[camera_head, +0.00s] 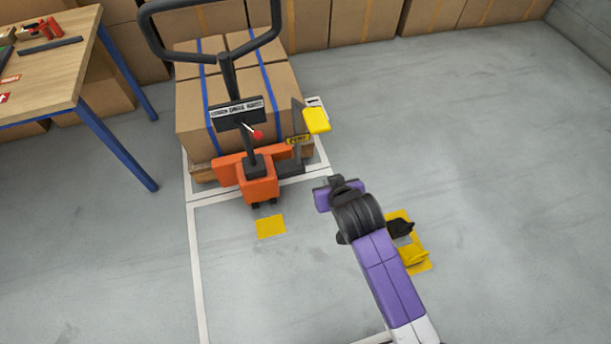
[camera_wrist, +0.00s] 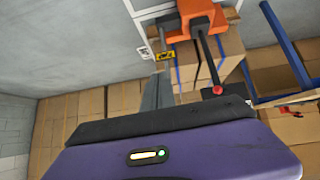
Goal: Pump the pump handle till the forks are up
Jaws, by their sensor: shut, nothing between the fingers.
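The pump handle is a grey lever with a yellow grip (camera_head: 317,120) and a yellow "PUMP" label at its foot. It stands raised on the right side of the orange pallet truck (camera_head: 261,187). In the wrist view the grey lever (camera_wrist: 158,93) rises just beyond my gripper, its grip end hidden behind the gripper's edge. My gripper (camera_head: 338,184) is shut and empty, in front of and to the right of the lever, apart from it in the head view. The forks are hidden under the strapped boxes (camera_head: 195,125), so their height cannot be told.
The truck's black steering handle (camera_head: 228,75) with a red knob (camera_head: 258,135) stands left of the lever. A workbench (camera_head: 60,60) is at the left, with boxes along the back. A yellow floor plate (camera_head: 418,262) lies beside my arm. The floor at right is clear.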

